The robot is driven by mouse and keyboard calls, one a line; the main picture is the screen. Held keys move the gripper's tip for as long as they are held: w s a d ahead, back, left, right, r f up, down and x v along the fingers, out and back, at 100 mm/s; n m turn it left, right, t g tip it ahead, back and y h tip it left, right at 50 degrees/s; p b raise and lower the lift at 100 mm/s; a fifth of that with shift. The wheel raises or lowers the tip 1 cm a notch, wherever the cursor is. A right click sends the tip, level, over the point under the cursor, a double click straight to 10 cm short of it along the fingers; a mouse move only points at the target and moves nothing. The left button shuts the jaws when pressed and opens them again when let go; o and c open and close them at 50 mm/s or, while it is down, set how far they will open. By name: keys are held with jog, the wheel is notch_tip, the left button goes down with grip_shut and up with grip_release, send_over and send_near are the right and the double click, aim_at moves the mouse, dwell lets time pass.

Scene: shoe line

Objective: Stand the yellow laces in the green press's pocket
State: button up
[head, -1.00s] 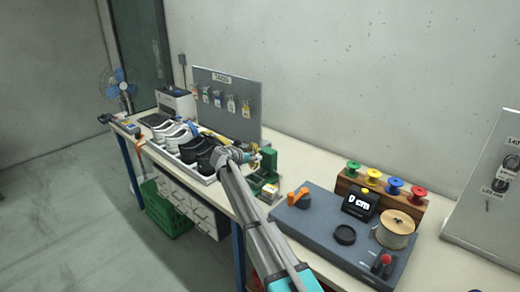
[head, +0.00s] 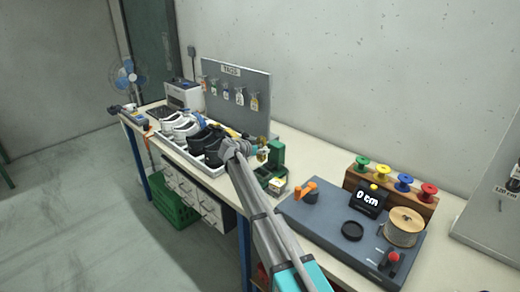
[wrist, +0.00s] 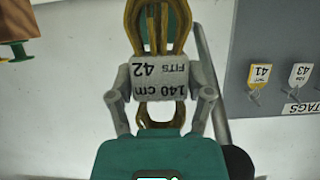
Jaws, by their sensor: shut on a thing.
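My gripper (wrist: 161,98) is shut on the yellow laces (wrist: 161,112), a looped golden bundle in a grey paper band reading "140 cm, fits 42". The band sits between the two fingers. In the head view the gripper (head: 255,150) is above the bench, just left of the green press (head: 277,157), and only a small yellowish bit of the laces (head: 262,154) shows. A green surface behind the loops in the wrist view may be the press; I cannot tell. The press's pocket is not clear to see, partly hidden by my arm.
A shoe tray (head: 211,170) with white and black shoes lies left of the gripper. A tags board (head: 237,84) stands behind. A blue-grey measuring station (head: 325,221) with colored spools and a wire reel is to the right.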

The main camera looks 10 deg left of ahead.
jog(key=shift+f+b, duration=3.75)
jog(key=shift+f, duration=0.1)
jog(key=o, duration=1)
